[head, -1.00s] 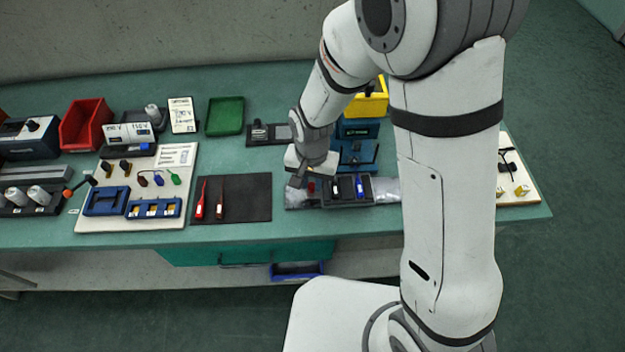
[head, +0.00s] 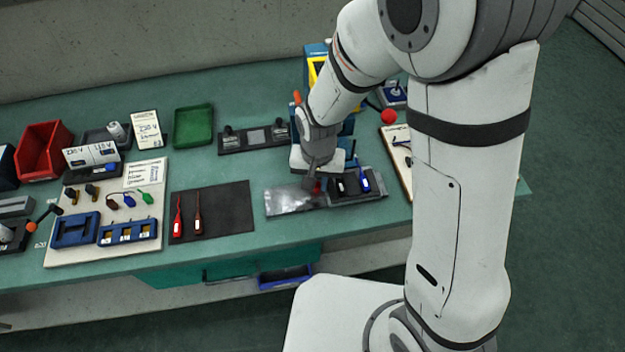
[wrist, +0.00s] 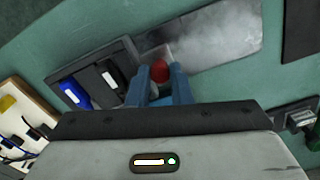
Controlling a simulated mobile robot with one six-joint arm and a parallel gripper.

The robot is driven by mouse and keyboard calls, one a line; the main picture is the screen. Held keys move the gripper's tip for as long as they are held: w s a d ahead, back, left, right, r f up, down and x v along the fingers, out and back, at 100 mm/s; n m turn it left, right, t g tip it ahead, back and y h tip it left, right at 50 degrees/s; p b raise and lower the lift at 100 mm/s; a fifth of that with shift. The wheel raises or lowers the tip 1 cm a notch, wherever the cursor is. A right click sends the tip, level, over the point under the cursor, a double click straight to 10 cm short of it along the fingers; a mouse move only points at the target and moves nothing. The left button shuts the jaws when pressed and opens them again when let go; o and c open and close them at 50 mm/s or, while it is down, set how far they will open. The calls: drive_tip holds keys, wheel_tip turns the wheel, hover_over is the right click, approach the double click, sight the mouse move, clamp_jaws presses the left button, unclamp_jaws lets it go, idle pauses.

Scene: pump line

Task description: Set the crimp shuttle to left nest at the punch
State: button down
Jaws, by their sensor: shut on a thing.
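The crimp shuttle (head: 372,193) is a dark tray with a black and a blue item in its nests; it also shows in the wrist view (wrist: 82,72). It sits at the right end of its bare silver track (head: 290,199), which shows on the opposite side in the wrist view (wrist: 220,45). A red knob (wrist: 160,70) stands at the shuttle's track-side end. My gripper (wrist: 160,82) points down with its blue fingers shut on this knob. In the head view my gripper (head: 316,184) mostly hides the knob. The blue punch (head: 347,148) behind is largely hidden by my arm.
A dark mat (head: 225,215) with two red-and-brown tools lies left of the track. A dark fixture strip (head: 255,138) and a green tray (head: 193,126) lie behind. A pale board (head: 398,150) stands close on the right.

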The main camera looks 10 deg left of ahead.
drive_tip(key=shift+d, duration=0.2)
drive_tip(key=c, duration=1.5)
unclamp_jaws()
drive_tip(key=shift+w+d, duration=0.1)
drive_tip(key=shift+d, duration=0.1)
drive_tip(key=shift+o, duration=1)
drive_tip(key=shift+a, duration=0.2)
drive_tip(key=shift+r, duration=0.25)
wheel_tip(320, 180, up, 7)
drive_tip(key=shift+r, duration=0.2)
